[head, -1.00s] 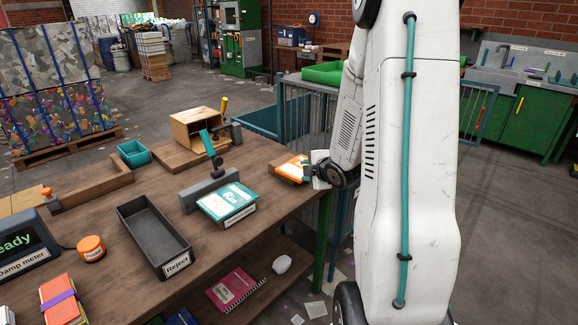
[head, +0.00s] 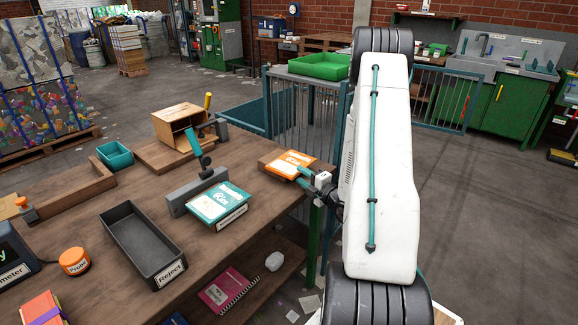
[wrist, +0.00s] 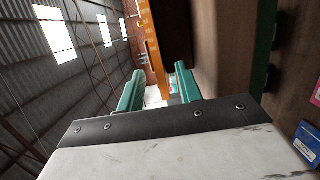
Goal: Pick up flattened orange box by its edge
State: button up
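The flattened orange box (head: 290,164) lies flat at the right edge of the wooden bench, with a white label on top. My gripper (head: 308,178) is at its right side, level with the bench top, its teal fingers pointing at the box. In the wrist view the box's thin orange edge (wrist: 152,50) runs between the two teal fingers of my gripper (wrist: 158,72). The fingers are apart, with a gap beside the edge. I cannot tell whether either finger touches it.
A teal-and-white box (head: 218,203) sits left of the orange one, near a clamp-like stand (head: 197,190). A black Reject tray (head: 142,245) is further left. The bench edge (head: 250,235) is close below my gripper. A green tray (head: 318,66) stands behind.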

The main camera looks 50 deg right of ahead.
aim_at(292, 163)
jog(key=shift+w, duration=1.25)
jog(key=shift+d, duration=0.1)
grip_shut()
